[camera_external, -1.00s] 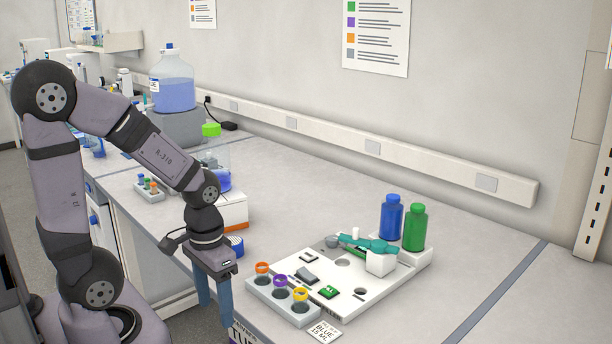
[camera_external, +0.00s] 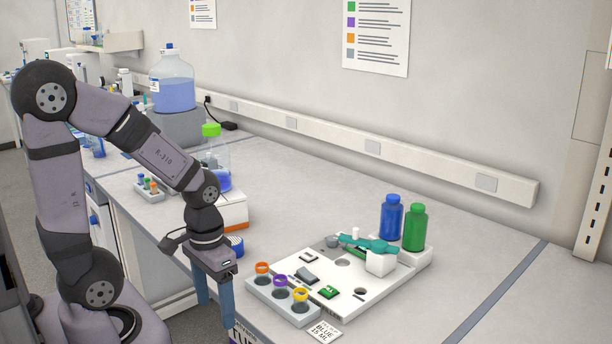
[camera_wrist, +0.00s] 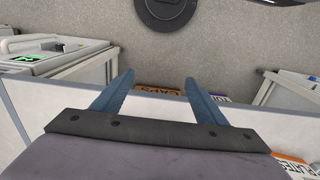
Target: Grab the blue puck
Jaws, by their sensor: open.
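A low, round blue puck (camera_external: 236,243) with a ribbed side lies on the bench in the external view, just right of and behind my wrist, which seems to cover part of it. My gripper (camera_external: 215,311) points down at the front edge of the bench, its two blue fingers apart and nothing between them. In the wrist view my gripper (camera_wrist: 159,78) also shows open and empty, and the puck is not visible there.
A grey rack (camera_external: 283,308) with orange, purple and yellow rings stands right of my gripper. Behind it is a white board (camera_external: 372,290) with small parts and a teal tool (camera_external: 365,243). Blue (camera_external: 391,217) and green (camera_external: 414,228) bottles stand farther back. The bench's right side is clear.

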